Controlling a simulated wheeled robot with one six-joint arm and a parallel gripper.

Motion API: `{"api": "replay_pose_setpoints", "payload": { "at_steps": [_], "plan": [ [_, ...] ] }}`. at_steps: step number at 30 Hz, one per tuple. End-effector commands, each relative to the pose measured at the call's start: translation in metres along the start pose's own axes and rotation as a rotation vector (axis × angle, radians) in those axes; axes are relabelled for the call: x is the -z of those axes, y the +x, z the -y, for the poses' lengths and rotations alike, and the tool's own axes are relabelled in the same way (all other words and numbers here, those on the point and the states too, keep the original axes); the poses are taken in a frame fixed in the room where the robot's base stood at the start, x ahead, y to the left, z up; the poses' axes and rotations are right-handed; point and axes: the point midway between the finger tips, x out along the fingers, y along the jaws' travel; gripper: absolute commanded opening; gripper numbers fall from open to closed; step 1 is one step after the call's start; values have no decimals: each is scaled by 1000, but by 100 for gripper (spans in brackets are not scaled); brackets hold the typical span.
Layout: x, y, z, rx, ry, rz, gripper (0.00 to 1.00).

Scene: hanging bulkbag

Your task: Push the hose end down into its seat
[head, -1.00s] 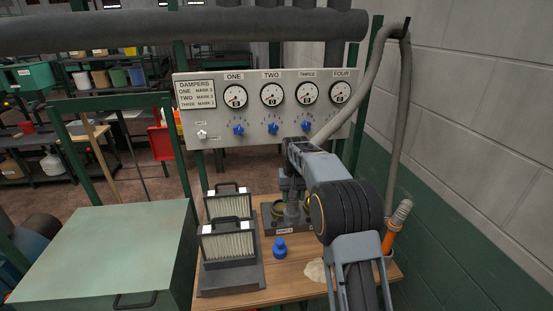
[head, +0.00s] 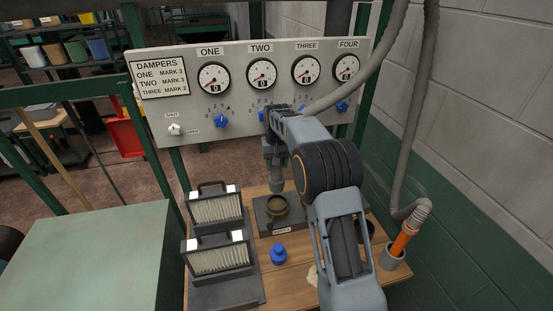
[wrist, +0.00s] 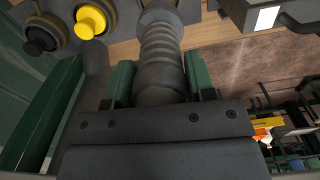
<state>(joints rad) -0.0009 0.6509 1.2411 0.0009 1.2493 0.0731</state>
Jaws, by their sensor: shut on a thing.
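My gripper (head: 275,158) is shut on the grey ribbed hose end (head: 277,181) and holds it roughly upright. In the wrist view my gripper's green fingers (wrist: 160,82) stand either side of the hose end (wrist: 162,55). The seat (head: 277,207) is a round olive-brass ring on a dark, labelled block on the wooden bench. The hose end's lower tip is over the ring's back edge in the head view; I cannot tell whether it touches. The ring's opening shows in front of the tip. The grey hose (head: 360,88) runs up to the right.
A blue knobbed piece (head: 279,254) stands in front of the block. A rack with two pleated filters (head: 218,258) stands left. The damper panel (head: 170,112) is behind, a green cabinet (head: 95,260) at left.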

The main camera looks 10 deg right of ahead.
Motion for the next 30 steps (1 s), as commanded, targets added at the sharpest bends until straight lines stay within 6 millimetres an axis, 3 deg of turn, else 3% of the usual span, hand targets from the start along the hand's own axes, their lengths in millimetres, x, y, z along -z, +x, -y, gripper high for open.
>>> {"api": "replay_pose_setpoints", "payload": {
  "at_steps": [15, 30],
  "plan": [
    [0, 54, -2, 0, 4, 0, 11],
    [0, 72, -3, 0, 4, 0, 11]
  ]
}}
